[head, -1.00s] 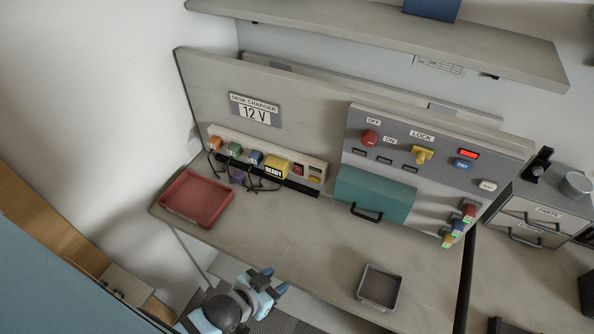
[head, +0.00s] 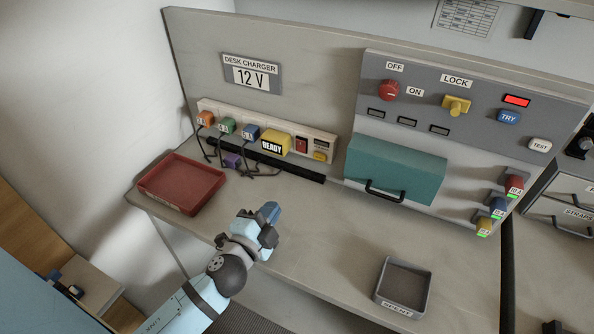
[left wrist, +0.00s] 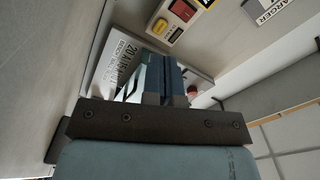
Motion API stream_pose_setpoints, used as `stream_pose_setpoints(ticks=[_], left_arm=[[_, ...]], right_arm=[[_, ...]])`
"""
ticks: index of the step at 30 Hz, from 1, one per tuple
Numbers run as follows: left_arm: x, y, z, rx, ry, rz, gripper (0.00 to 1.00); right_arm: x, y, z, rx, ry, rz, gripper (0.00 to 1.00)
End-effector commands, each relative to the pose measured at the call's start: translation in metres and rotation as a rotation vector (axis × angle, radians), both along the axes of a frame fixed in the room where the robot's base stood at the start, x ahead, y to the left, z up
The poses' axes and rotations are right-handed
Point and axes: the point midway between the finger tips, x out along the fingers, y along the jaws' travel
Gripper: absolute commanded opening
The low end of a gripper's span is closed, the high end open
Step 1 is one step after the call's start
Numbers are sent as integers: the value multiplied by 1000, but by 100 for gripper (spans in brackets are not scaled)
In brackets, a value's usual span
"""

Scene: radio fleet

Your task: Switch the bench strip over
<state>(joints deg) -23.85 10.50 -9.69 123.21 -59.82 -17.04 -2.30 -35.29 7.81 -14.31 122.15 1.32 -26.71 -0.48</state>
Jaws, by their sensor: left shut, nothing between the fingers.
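The bench strip (head: 318,143) lies along the foot of the back board. Orange (head: 204,119), green (head: 227,125) and blue (head: 249,133) plugs sit in it with black leads. A yellow READY tag (head: 275,145), a red switch (head: 301,145) and a small yellow button (head: 319,156) are to their right. In the left wrist view the red switch (left wrist: 183,11) and yellow button (left wrist: 160,26) show at the top. My left gripper (head: 270,211) is shut and empty above the bench's front part, apart from the strip. My right gripper is out of view.
A red tray (head: 180,187) stands at left and a grey tray (head: 405,288) at front right. The right panel (head: 440,90) carries a red OFF/ON knob (head: 389,90), yellow LOCK handle (head: 456,105), lit red lamp (head: 517,100) and teal cover (head: 395,165). A purple plug (head: 232,160) lies before the strip.

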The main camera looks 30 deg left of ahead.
Motion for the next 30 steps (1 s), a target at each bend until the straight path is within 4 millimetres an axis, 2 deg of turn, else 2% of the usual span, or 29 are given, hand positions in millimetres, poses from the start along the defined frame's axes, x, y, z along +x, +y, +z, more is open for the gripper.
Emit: stream_pose_setpoints(ticks=[1,3,9,15,25,30], left_arm=[[4,3,-9,59,-41,6,0],[9,6,-6,146,-92,18,0],[16,10,5,338,-204,48,0],[17,11,13,412,-245,63,0],[18,11,14,415,-245,64,0],[29,11,20,415,-246,65,0]], right_arm=[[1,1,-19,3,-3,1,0],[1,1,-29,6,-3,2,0],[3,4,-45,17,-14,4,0],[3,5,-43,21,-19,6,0],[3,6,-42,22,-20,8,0],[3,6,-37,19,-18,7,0]])
